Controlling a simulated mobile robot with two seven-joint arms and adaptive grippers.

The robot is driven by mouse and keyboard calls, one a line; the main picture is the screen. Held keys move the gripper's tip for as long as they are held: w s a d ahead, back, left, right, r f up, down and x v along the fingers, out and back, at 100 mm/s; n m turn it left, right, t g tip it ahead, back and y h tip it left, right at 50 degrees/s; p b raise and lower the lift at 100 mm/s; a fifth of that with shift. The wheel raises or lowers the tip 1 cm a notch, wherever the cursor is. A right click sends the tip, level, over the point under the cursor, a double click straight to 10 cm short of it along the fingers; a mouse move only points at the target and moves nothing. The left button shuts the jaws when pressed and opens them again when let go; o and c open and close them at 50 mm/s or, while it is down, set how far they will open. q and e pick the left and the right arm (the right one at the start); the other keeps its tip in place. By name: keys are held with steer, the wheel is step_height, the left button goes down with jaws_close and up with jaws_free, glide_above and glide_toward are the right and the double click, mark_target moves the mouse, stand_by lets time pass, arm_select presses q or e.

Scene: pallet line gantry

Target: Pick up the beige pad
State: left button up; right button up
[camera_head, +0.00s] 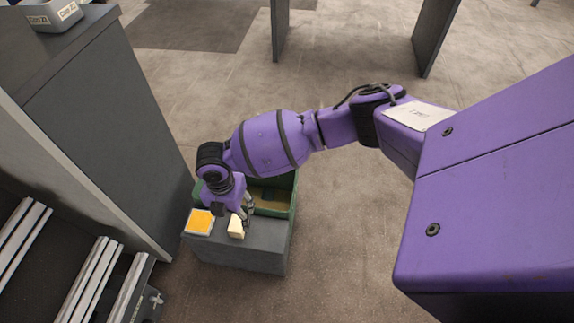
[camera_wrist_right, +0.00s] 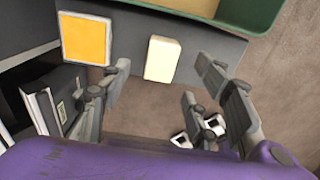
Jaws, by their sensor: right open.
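The beige pad (camera_head: 236,228) is a small pale block on the grey top of a low stand (camera_head: 250,248), near the middle of that top. It also shows whole in the right wrist view (camera_wrist_right: 162,58). My right gripper (camera_head: 246,212) reaches down from above, close to the pad. In the right wrist view its fingers (camera_wrist_right: 163,66) are spread apart, with the pad showing beyond and between the tips. I see no finger closed on the pad; the exact height gap cannot be told. My left gripper is not in view.
An orange square with a pale border (camera_head: 200,221) lies left of the pad on the same stand. A green bin (camera_head: 292,195) adjoins behind. A tall dark cabinet (camera_head: 110,120) with a grey tray (camera_head: 50,14) rises at left. Open floor lies to the right.

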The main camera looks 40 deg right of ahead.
mark_target(236, 223)
step_height(236, 223, down, 6)
steer(key=b, duration=0.3)
steer(key=shift+f, duration=0.25)
steer(key=shift+r, duration=0.1)
steer(key=shift+c, duration=0.2)
steer(key=c, duration=1.2)
steer(key=shift+r, duration=0.2)
